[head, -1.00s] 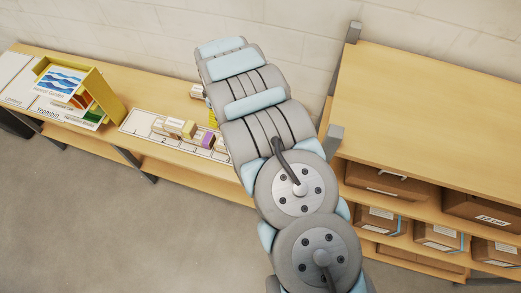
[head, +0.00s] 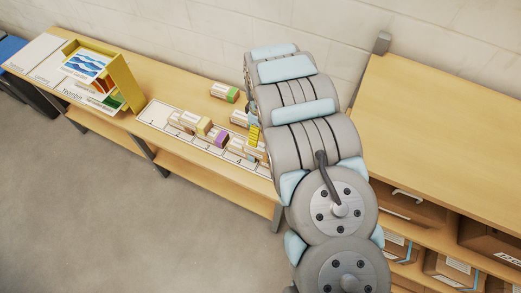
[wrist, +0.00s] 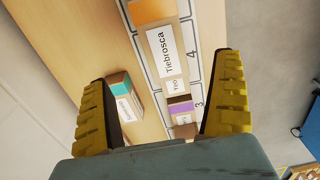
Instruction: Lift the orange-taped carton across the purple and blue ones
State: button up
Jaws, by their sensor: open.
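The orange-taped carton (wrist: 165,50) lies at the top of the wrist view, its orange end cut by the frame edge and its white label reading "Tiebrosca". Below it on the numbered strip (wrist: 193,73) is the purple-taped carton (wrist: 180,104), which also shows in the head view (head: 221,139). A teal or blue-taped carton (wrist: 120,86) lies left of the strip. My gripper (wrist: 163,72) is open and empty above the cartons, its yellow fingers spread to either side. One finger shows in the head view (head: 254,134). My arm hides the strip's right end there.
More cartons, including a green-taped one (head: 232,95), lie on the wooden bench (head: 185,85). A yellow stand (head: 124,83) with printed sheets is at the left. A taller shelf (head: 440,140) with brown boxes stands at the right.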

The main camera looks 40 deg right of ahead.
send_over(260, 146)
notch_tip(260, 146, down, 4)
jog(key=shift+f, duration=0.1)
jog(key=shift+w+d+f, duration=0.1)
jog(key=shift+d+f, duration=0.05)
jog(key=shift+f, duration=0.35)
jog(key=shift+a+f+p, duration=0.15)
jog(key=shift+f+p, duration=0.15)
jog(key=shift+f, duration=0.65)
jog(key=shift+a+f+p, duration=0.1)
jog(key=shift+f+p, duration=0.2)
jog(key=shift+f, duration=1.65)
jog(key=c, duration=1.4)
